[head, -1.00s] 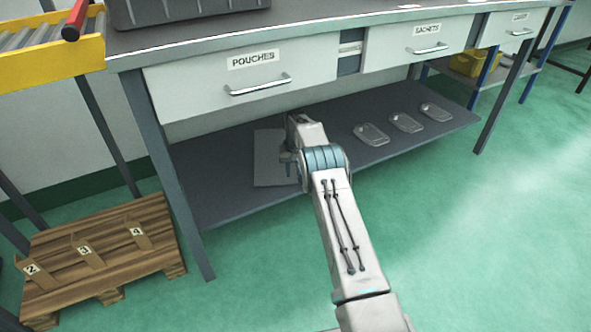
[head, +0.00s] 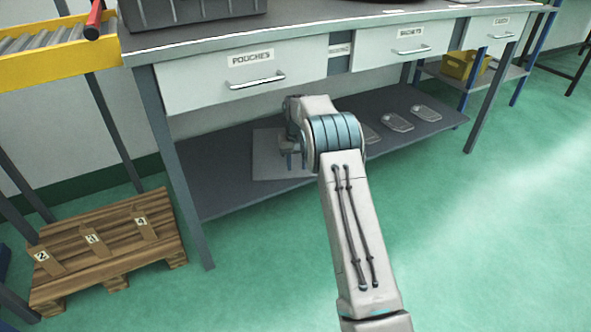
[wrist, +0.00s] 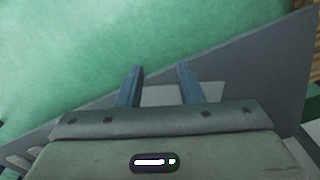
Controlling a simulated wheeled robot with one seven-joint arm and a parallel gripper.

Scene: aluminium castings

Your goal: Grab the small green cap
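No small green cap shows in either view. My gripper (head: 297,162) hangs below the drawer front, over a pale flat plate (head: 268,160) on the lower shelf (head: 225,190). In the wrist view its two blue-grey fingers (wrist: 160,74) are spread apart with nothing between them. Beyond the fingertips lie the shelf edge and green floor. Drawers on the bench are shut: one is labelled POUCHES (head: 215,85), one SACHETS (head: 385,45), and the label of the far right drawer (head: 490,30) is too small to read surely.
Clear flat packs (head: 397,122) lie on the lower shelf to the right of my arm. A wooden pallet (head: 95,265) with numbered blocks is on the floor at left. A yellow tub (head: 462,66) stands at the back right. A dark case (head: 185,10) sits on the bench. Floor at right is clear.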

